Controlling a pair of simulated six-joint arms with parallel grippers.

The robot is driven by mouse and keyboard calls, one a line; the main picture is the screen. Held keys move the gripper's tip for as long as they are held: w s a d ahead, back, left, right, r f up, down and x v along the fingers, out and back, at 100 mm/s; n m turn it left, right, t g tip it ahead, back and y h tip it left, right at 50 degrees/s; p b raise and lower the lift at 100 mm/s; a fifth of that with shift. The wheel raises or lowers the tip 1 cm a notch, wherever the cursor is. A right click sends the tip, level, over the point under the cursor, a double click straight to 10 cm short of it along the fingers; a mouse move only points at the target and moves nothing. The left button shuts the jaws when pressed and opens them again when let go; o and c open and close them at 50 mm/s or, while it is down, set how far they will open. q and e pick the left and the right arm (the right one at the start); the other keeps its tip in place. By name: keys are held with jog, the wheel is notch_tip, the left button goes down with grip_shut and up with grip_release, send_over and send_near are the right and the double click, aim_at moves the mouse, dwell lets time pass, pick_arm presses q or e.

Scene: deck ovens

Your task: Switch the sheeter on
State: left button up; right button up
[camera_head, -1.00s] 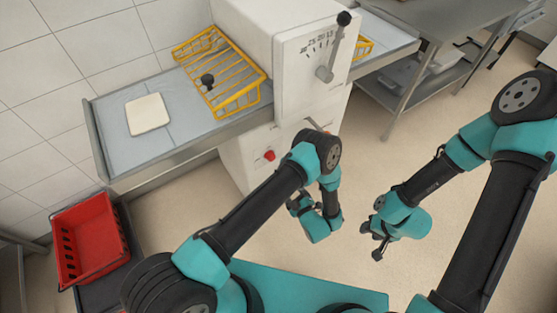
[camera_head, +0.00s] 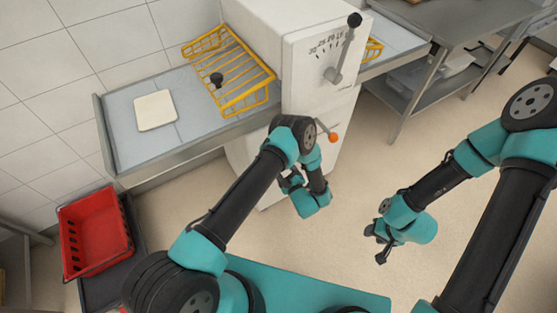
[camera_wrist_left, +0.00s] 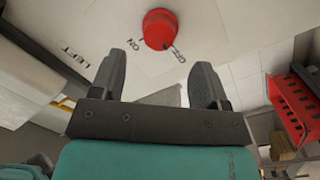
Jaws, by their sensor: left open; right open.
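The sheeter is a white machine (camera_head: 300,75) with a grey belt table (camera_head: 185,132), yellow wire guards (camera_head: 230,75) and a dial with a black-tipped lever. In the left wrist view its red round knob (camera_wrist_left: 160,29) sits on the white panel between ON and OFF marks. A small dark mark shows at the knob's edge on the OFF side. In the head view my left arm hides the knob. My left gripper (camera_wrist_left: 160,85) is open and empty, its fingers pointing at the panel, apart from the knob. My right gripper (camera_head: 377,244) is open and empty over the floor.
An orange-tipped lever (camera_head: 333,138) sticks out just right of my left arm. A pale dough sheet (camera_head: 156,110) lies on the belt. A red crate (camera_head: 93,235) stands at lower left. A steel table (camera_head: 455,25) is at upper right. The floor between is clear.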

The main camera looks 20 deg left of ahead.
pick_arm(q)
jog(key=x, duration=0.6)
jog(key=shift+w+a, duration=0.2)
jog(key=shift+w, duration=0.05)
jog(key=shift+c, duration=0.5)
jog(key=c, duration=0.8)
jog(key=shift+m, duration=0.4)
jog(key=m+g, duration=0.1)
jog(key=m, duration=0.7)
jog(key=m+g, duration=0.1)
jog(key=m, duration=0.7)
jog(key=shift+r, duration=0.1)
